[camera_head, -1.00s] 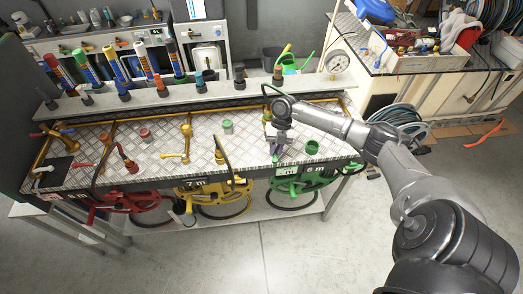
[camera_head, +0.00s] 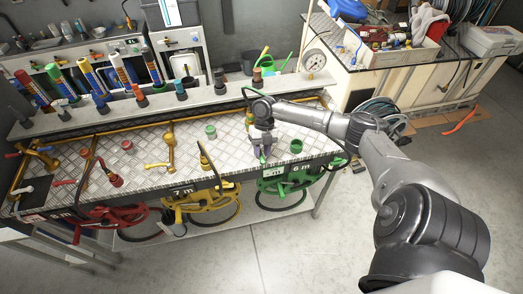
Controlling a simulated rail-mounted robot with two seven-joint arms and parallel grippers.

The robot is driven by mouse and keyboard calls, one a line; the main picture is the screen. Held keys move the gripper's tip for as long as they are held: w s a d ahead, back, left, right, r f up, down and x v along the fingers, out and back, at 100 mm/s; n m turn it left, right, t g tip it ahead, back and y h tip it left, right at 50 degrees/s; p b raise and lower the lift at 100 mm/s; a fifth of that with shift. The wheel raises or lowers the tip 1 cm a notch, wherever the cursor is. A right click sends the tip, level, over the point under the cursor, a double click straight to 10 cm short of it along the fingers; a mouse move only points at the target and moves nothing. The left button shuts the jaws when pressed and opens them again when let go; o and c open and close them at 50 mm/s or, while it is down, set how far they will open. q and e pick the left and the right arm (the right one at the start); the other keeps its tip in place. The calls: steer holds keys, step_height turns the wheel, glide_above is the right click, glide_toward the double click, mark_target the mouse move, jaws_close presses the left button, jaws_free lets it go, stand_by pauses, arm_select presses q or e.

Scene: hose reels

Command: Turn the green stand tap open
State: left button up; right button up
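My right gripper (camera_head: 262,153) points down over the right part of the metal-topped bench (camera_head: 225,150), at the green station. The green stand tap is mostly hidden behind this gripper and its wrist; a small part seems to show just left of the wrist. I cannot tell whether the gripper touches the tap, or whether its fingers are open or shut. A green hose reel (camera_head: 285,182) hangs at the bench front below. A green cup (camera_head: 296,146) stands right of the gripper, and a green cap (camera_head: 211,131) lies to its left. My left gripper is not in view.
A yellow tap (camera_head: 169,150) and a red hose nozzle (camera_head: 115,180) are further left on the bench. Yellow (camera_head: 208,202) and red (camera_head: 118,217) reels hang below. A rear shelf holds several nozzles and a round gauge (camera_head: 314,60). Floor in front is clear.

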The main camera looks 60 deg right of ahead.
steer(key=shift+o, duration=1)
steer(key=v, duration=1.4)
steer(key=shift+b, duration=0.3)
steer(key=shift+f, duration=0.1)
